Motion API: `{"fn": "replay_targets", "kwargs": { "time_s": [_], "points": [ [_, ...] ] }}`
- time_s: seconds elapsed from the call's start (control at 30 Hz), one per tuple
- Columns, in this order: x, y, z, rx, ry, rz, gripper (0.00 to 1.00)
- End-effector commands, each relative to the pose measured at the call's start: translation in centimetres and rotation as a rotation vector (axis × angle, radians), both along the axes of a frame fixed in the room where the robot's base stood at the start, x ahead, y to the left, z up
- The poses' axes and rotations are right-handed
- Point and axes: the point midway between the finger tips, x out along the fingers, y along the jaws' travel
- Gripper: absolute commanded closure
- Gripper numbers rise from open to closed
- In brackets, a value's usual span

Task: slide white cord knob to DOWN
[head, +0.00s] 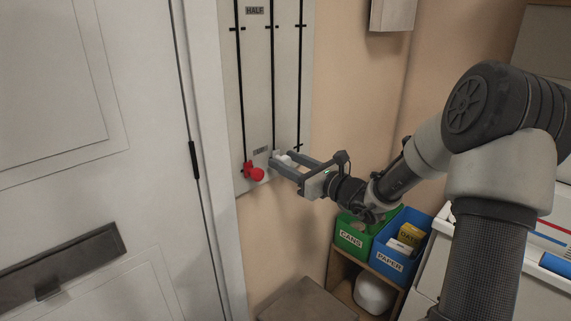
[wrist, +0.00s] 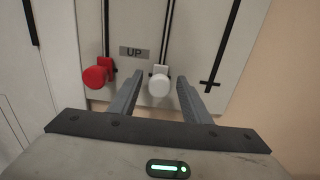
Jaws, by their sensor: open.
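A pale wall panel (head: 256,100) carries three dark vertical slots. The white knob (head: 284,160) sits near the bottom of the middle slot. In the wrist view the white knob (wrist: 159,86) shows between the two fingers of my gripper (wrist: 158,88). My gripper (head: 283,160) is open around it, with a gap visible on both sides. A label reading HALF (head: 255,11) is higher on the panel.
A red knob (head: 256,173) sits low on the left slot, close left of my gripper. A white door (head: 90,100) is farther left. Below right, a green CANS bin (head: 352,238) and a blue PAPER bin (head: 389,263) stand on a wooden shelf.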

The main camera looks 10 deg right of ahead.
Motion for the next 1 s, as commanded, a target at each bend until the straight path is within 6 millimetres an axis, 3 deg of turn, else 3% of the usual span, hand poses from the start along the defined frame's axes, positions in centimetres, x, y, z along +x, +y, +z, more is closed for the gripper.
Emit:
{"fn": "replay_targets", "kwargs": {
  "time_s": [0.37, 0.63, 0.87, 1.0],
  "points": [
    [0.6, 0.5, 0.0, 0.001, 0.001, 0.000, 0.56],
    [0.6, 0.4, 0.0, 0.000, 0.000, 0.001, 0.99],
    [0.7, 0.4, 0.2, -0.001, 0.001, 0.001, 1.00],
    [1.4, 0.4, 1.7, -0.001, 0.000, 0.000, 1.00]
  ]
}}
